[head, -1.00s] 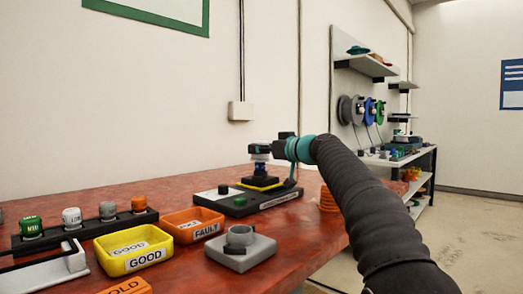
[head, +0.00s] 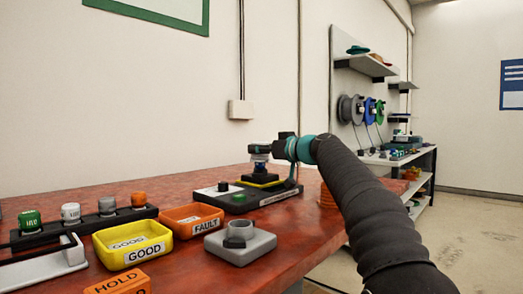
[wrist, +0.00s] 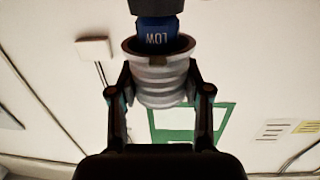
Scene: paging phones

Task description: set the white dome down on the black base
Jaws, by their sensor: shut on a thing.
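My gripper (wrist: 160,68) is shut on the white dome (wrist: 160,85), a pale ribbed cup with its open rim facing a blue part marked LOW (wrist: 160,38). The wrist view is upside down. The blue part sits partly inside the rim, and a black piece (wrist: 158,6), perhaps the black base, lies beyond it at the top edge. In the head view my gripper (head: 259,149) is small, above a yellow-edged black stand (head: 262,181). I cannot tell whether the dome touches anything below.
Nearer are a grey block with a ring (head: 240,248), an orange FAULT tray (head: 178,227), a yellow GOOD tray (head: 112,257) and a black rack (head: 85,233) of coloured caps. The wall rises close behind.

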